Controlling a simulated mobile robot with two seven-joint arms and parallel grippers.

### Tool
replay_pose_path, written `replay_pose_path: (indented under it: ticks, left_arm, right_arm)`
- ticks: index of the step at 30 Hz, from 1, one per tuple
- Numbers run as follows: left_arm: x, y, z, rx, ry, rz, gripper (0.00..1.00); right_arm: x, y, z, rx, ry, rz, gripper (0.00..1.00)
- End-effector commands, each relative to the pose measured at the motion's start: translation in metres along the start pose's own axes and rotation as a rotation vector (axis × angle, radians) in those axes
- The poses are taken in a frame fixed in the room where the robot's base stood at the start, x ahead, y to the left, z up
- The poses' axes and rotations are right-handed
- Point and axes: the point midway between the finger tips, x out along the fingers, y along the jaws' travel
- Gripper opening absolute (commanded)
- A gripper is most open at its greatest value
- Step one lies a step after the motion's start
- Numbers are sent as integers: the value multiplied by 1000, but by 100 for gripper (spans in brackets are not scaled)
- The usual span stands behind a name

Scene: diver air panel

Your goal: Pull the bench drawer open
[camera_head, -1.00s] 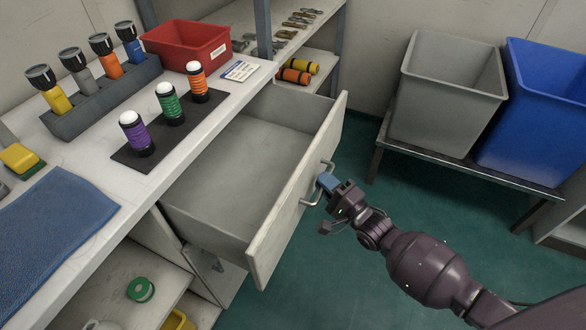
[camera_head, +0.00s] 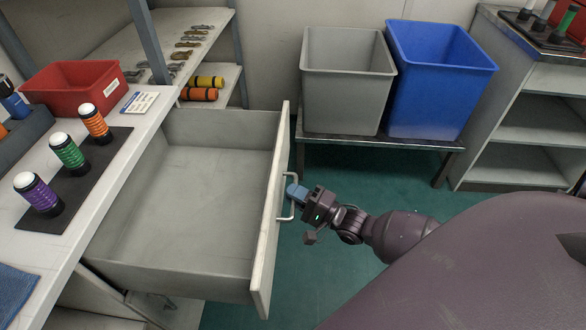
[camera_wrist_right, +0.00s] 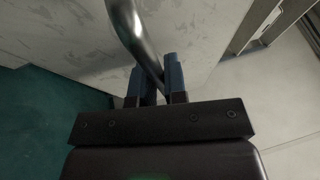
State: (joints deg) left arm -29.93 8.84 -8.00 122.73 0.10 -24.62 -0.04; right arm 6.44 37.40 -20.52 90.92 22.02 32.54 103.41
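The bench drawer (camera_head: 190,190) is pulled well out, and its empty grey interior shows in the head view. Its front panel (camera_head: 269,225) carries a metal bar handle (camera_head: 291,181). My right gripper (camera_head: 294,192) is at this handle, on the outer side of the front. In the right wrist view the handle bar (camera_wrist_right: 128,25) runs between the two blue fingers of the right gripper (camera_wrist_right: 158,82), which are closed on it. My left gripper is not in view.
The bench top (camera_head: 100,190) holds a red bin (camera_head: 75,88) and purple, green and orange cylinders on a dark mat. A grey bin (camera_head: 348,85) and a blue bin (camera_head: 437,80) stand on a low stand behind. Green floor is clear right of the drawer.

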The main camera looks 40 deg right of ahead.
Motion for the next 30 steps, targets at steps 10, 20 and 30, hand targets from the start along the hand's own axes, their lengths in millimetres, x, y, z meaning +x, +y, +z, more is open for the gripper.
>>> replay_pose_path:
  ticks: [10,20,30]
  left_arm:
    - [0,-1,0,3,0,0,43]
    - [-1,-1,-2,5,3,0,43]
    - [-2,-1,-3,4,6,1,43]
  right_arm:
    - [0,0,0,-1,0,0,36]
    - [-23,0,0,0,1,3,36]
    - [-83,0,0,-2,0,3,36]
